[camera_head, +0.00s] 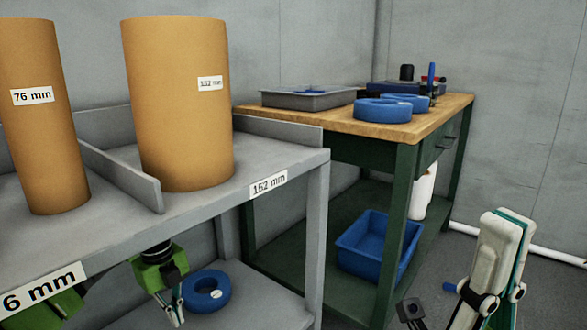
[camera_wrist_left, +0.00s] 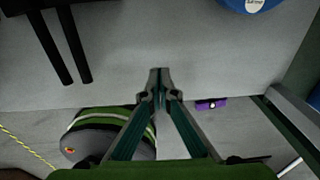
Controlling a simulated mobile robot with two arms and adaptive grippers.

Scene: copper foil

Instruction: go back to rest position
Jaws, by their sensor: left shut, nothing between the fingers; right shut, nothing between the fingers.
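My left gripper (camera_head: 174,318) hangs below the grey rack's upper shelf, fingers pointing down, near a blue roll (camera_head: 206,290) on the lower shelf. In the left wrist view its fingertips (camera_wrist_left: 158,74) meet with nothing between them. The blue roll is partly in that view (camera_wrist_left: 250,4), at the top edge, apart from the fingers. My right gripper (camera_head: 507,225) stands at the lower right of the head view, close to the camera, its fingers pointing up, shut and empty. Most of both arms is out of view.
A green workbench (camera_head: 405,180) carries blue rolls (camera_head: 383,110) and a grey tray (camera_head: 308,97). A blue bin (camera_head: 372,245) sits below. Floor lies open at right.

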